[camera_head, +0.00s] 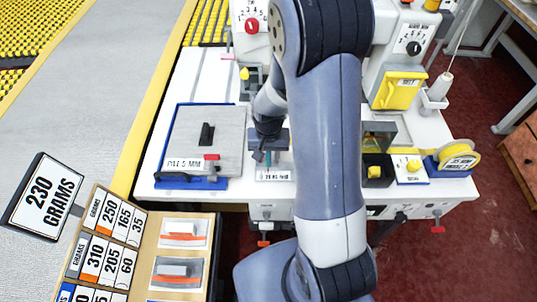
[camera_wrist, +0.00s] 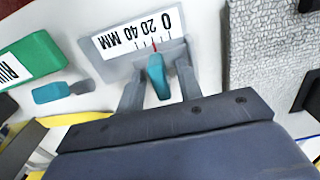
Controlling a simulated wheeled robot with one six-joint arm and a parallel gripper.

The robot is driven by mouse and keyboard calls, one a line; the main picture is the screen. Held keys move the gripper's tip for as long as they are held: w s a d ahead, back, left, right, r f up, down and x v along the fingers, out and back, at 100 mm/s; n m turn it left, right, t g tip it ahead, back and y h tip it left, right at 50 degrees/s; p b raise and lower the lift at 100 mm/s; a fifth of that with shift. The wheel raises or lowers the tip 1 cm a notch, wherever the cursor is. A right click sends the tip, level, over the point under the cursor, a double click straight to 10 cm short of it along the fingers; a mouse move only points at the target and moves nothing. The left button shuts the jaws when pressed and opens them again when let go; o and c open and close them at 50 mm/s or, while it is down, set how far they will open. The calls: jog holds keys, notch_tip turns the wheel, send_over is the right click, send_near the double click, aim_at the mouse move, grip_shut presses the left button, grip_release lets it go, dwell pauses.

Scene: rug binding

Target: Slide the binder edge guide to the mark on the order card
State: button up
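The binder edge guide's teal knob (camera_wrist: 158,76) stands on a grey plate with a white scale strip (camera_wrist: 139,33) reading 0, 20, 40 MM. A thin red pointer by the knob lies near the 20. My gripper (camera_wrist: 159,82) is open, with one finger on each side of the knob and a small gap on both sides.
A blue-edged tray (camera_head: 177,182) labelled PILE 5 MM holds a grey rug piece left of my gripper. A rack (camera_head: 98,246) of number cards stands at lower left. Machines (camera_head: 396,62) stand behind; a yellow tape roll (camera_head: 458,157) is at right. A green block (camera_wrist: 31,61) lies left in the wrist view.

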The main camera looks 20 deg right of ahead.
grip_shut()
dwell(0.3)
jog(key=shift+w+a+b, duration=0.2)
jog(key=shift+a+b, duration=0.1)
jog(key=shift+a, duration=0.25)
jog(key=shift+o, duration=0.5)
grip_release()
notch_tip(320, 180, up, 11)
jog(key=shift+f, duration=0.1)
